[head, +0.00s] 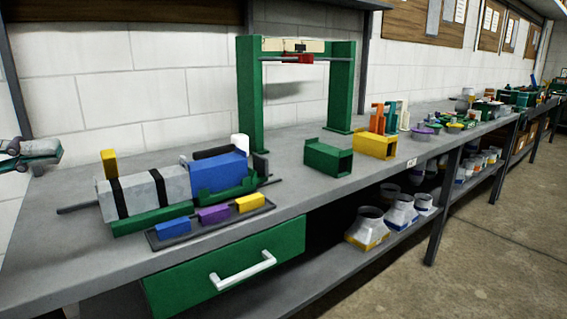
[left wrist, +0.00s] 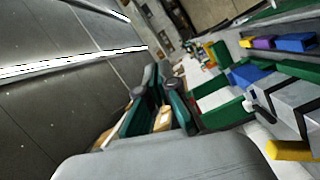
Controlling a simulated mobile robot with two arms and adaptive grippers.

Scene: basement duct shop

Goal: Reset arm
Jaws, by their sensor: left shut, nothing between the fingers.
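My left gripper (head: 24,152) is at the far left edge of the head view, raised above the left end of the grey workbench and partly cut off by the picture edge. In the left wrist view its two dark green fingers (left wrist: 158,84) are together, with nothing held between them. It is apart from everything on the bench. My right gripper is in neither view.
The workbench (head: 42,245) carries a grey block with black straps (head: 146,191), a blue block (head: 217,173), a tray of small coloured blocks (head: 180,240) and a green frame (head: 249,95). A green drawer (head: 190,290) is below. Bare bench lies at the left.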

